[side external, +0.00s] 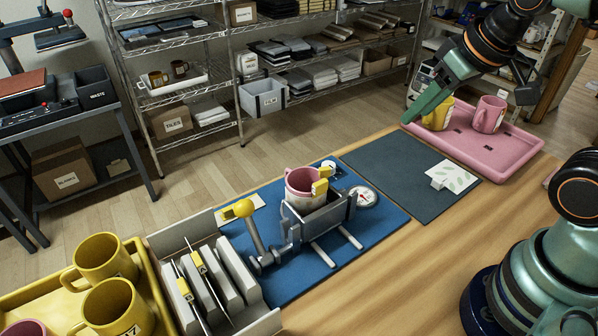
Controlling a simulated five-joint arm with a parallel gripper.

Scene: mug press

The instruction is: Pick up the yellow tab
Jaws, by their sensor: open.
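Several small yellow tabs show, and I cannot tell which one the task means. Two yellow tabs (320,186) sit at the right side of the pink mug (301,186) in the grey press (322,221). Two more yellow tabs (198,261) are on thin plates standing in the grey slotted rack (232,277). My gripper (466,107) is at the upper right, open and empty, with its jaws apart over the pink tray (470,147). It is far to the right of all the tabs.
The pink tray holds a yellow mug (438,115) and a pink mug (488,114). A yellow-knobbed lever (243,208) rises left of the press. A white patterned sheet (453,177) lies on the dark mat (399,166). A yellow tray (152,283) holds mugs at lower left.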

